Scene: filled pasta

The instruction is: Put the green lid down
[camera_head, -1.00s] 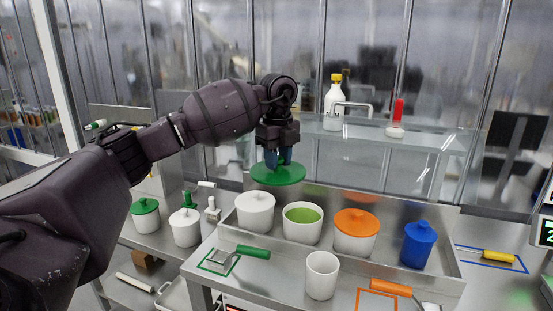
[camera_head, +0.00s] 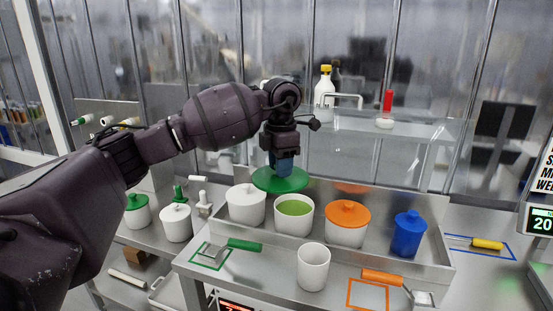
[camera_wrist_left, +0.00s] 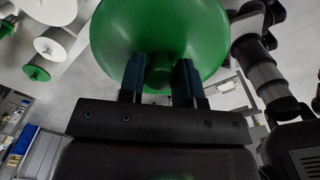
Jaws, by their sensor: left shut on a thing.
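My left gripper (camera_head: 284,164) is shut on the knob of the green lid (camera_head: 268,181) and holds it level in the air, above and behind the open container with green contents (camera_head: 294,216). In the left wrist view the two blue fingertips (camera_wrist_left: 160,82) close on the knob, and the lid's disc (camera_wrist_left: 160,25) fills the top middle. The open container stands in the metal tray (camera_head: 385,262) between a white-lidded container (camera_head: 246,205) and an orange-lidded one (camera_head: 347,224). My right gripper is not in view.
A blue lidded container (camera_head: 408,236) stands at the tray's right. An empty white cup (camera_head: 313,267) stands in front. A green-handled tool (camera_head: 244,244) and an orange-handled tool (camera_head: 382,277) lie on the front ledge. A shelf behind holds a yellow-capped bottle (camera_head: 324,92).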

